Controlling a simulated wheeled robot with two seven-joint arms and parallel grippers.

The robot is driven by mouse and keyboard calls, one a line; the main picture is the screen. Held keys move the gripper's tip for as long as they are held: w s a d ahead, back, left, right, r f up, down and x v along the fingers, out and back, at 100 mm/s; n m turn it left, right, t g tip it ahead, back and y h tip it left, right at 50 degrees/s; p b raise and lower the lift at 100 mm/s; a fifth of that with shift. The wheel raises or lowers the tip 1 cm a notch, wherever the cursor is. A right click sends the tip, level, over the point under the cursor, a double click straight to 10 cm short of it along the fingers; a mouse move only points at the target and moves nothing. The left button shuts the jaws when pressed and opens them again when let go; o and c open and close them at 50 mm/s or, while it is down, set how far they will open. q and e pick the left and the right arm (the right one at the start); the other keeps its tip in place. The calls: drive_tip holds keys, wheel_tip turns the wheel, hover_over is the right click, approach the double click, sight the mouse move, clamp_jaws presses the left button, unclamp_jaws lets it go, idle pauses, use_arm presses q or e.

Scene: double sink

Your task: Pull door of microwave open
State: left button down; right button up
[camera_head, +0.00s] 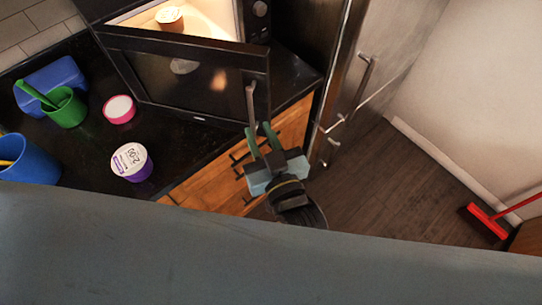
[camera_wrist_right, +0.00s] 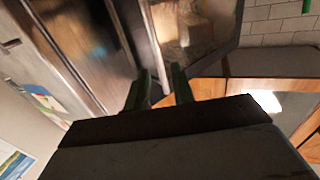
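The microwave (camera_head: 205,14) stands on the black counter, its lit inside showing a small brown-and-white cup (camera_head: 169,18). Its dark door (camera_head: 175,80) is partly open, swung out toward me from its left side. The door's light metal handle (camera_head: 251,100) is at its right end, and it also shows in the right wrist view (camera_wrist_right: 153,48). My right gripper (camera_head: 260,130) is at the handle's lower end, fingers apart. In the right wrist view the gripper (camera_wrist_right: 160,85) has the handle's end between its green fingers, with a gap visible. My left gripper is not in view.
A purple-and-white tub (camera_head: 132,162), a pink tub (camera_head: 119,109), a green cup (camera_head: 65,107) and a blue cup (camera_head: 28,160) stand on the counter, left of the door. A steel fridge (camera_head: 345,75) is close on the right. Floor beyond it is clear, except a red broom (camera_head: 486,220).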

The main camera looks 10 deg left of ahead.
drive_tip(key=v, duration=0.6)
drive_tip(key=shift+s+d, duration=0.15)
drive_tip(key=shift+s, duration=0.15)
